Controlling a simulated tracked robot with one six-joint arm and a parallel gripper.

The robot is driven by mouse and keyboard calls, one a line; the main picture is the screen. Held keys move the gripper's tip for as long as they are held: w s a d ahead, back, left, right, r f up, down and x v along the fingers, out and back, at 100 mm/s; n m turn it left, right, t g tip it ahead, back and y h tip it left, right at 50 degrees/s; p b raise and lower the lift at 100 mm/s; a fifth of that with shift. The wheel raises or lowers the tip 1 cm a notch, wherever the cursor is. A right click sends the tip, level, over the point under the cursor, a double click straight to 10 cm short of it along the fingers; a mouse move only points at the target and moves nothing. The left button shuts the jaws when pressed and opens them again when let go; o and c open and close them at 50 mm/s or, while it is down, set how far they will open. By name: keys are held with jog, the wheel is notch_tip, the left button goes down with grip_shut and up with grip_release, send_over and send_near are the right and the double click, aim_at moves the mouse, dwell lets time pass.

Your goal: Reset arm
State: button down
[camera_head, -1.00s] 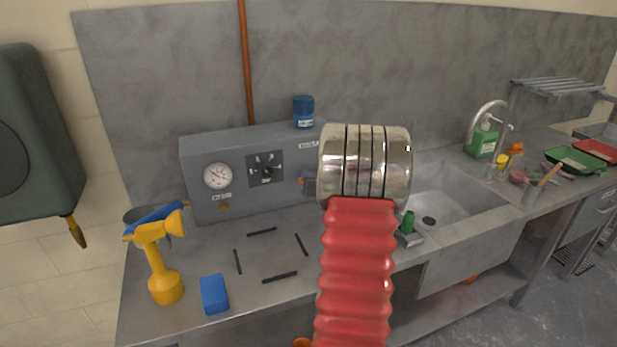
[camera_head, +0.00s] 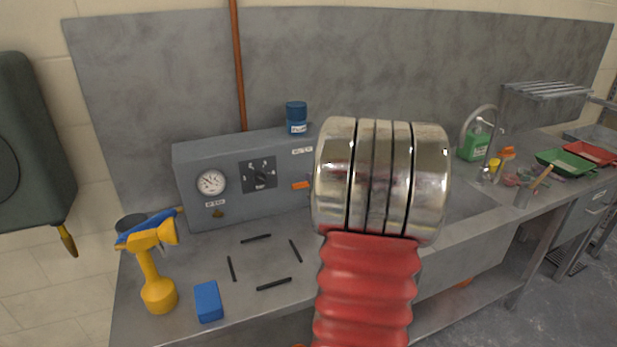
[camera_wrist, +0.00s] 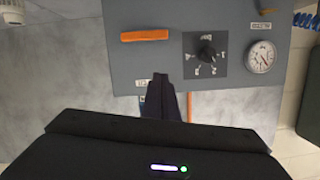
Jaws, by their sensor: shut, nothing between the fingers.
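My gripper (camera_wrist: 160,82) shows in the wrist view as dark fingers closed together, with nothing between them. Its tips appear in front of the lower edge of the grey control box, which looks upside down there; I cannot tell how far apart they are. In the head view my red ribbed arm with its shiny metal joint stands in front of the counter and hides part of the sink. The gripper itself is hidden in the head view. The grey control box (camera_head: 225,160) carries a gauge (camera_head: 211,182), a dial (camera_head: 259,175) and an orange handle (camera_wrist: 145,35).
A blue jar (camera_head: 296,117) stands on the box. A green bottle (camera_head: 474,143), a green tray (camera_head: 566,163) and a red tray (camera_head: 590,153) are at right.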

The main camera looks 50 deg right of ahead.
jog(key=shift+s+a+r, duration=0.1)
jog(key=shift+s+a, duration=0.15)
jog(key=shift+s, duration=0.1)
dwell(0.5)
